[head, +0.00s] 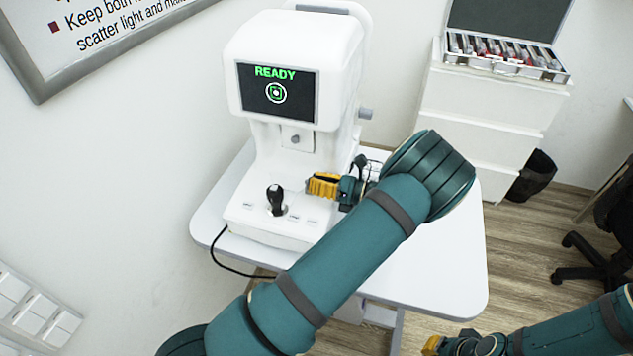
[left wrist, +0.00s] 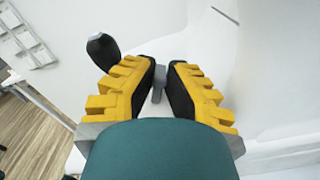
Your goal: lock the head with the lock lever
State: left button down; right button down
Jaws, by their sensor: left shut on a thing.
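The white eye-test machine's head (head: 290,45) carries a dark screen (head: 277,93) with green "READY" and a ring symbol. Its base holds a black joystick (head: 276,199), which also shows in the left wrist view (left wrist: 103,50). My left gripper (head: 322,186) is at the right side of the base, beside the joystick. In the left wrist view its yellow, black-padded fingers (left wrist: 166,85) are shut on a small grey piece, which I take as the lock lever (left wrist: 158,84). The fingers hide the lever in the head view. My right gripper (head: 433,346) is low at the right, its fingers partly cut off.
The machine stands on a white table (head: 440,265) with bare room at its right. A black cable (head: 222,262) hangs at the left edge. A white drawer unit (head: 480,110) carries an open lens case (head: 505,57). A dark bin (head: 533,175) and a chair (head: 600,245) stand at the right.

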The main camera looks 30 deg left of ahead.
pick_arm(q)
jog(key=shift+r, duration=0.1)
jog(key=n, duration=0.2)
jog(key=s+n+p, duration=0.1)
jog(key=n, duration=0.1)
jog(key=shift+s+d+r+n, duration=0.1)
jog(key=shift+s+n, duration=0.05)
jog(key=shift+n, duration=0.25)
jog(key=shift+s+d+f+n, duration=0.1)
jog(key=shift+s+n, duration=0.15)
jog(key=shift+n, duration=0.6)
jog(key=shift+s+f+n, duration=0.1)
jog(key=shift+s+n, duration=0.1)
jog(key=shift+n, duration=0.6)
jog(key=shift+s+d+n, duration=0.1)
jog(key=shift+s+n, duration=0.15)
jog(key=shift+n, duration=0.6)
jog(key=c, duration=1)
grip_release()
jog(key=v, duration=1.2)
